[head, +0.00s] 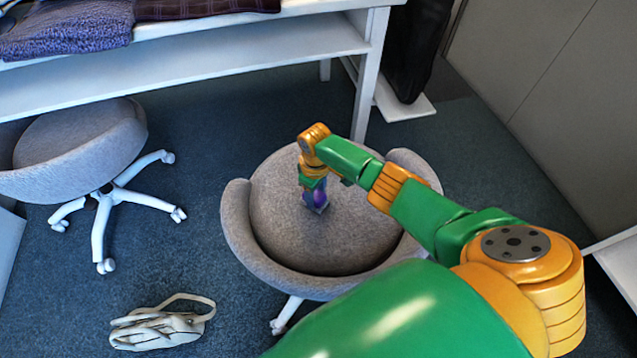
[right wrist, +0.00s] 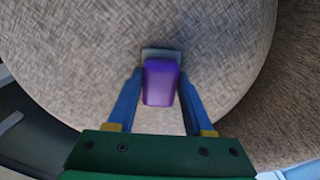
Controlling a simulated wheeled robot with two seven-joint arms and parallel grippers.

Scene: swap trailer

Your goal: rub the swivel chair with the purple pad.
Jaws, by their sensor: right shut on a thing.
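The grey fabric swivel chair (head: 275,205) stands in the middle of the head view, with its curved backrest towards me. My right gripper (head: 315,203) points down over its seat and is shut on the purple pad (head: 319,196). In the right wrist view the purple pad (right wrist: 161,83) sits between the two blue fingers of the gripper (right wrist: 160,92), with a grey edge at its far end. That end is at or very close to the seat fabric (right wrist: 80,50); I cannot tell if it touches. My left gripper is not in view.
A second grey swivel chair (head: 85,150) stands at the left. A white table (head: 230,50) with folded cloths (head: 70,28) is at the back. A pale bag (head: 160,327) lies on the blue carpet at the front left. A black bag (head: 412,50) stands at the back.

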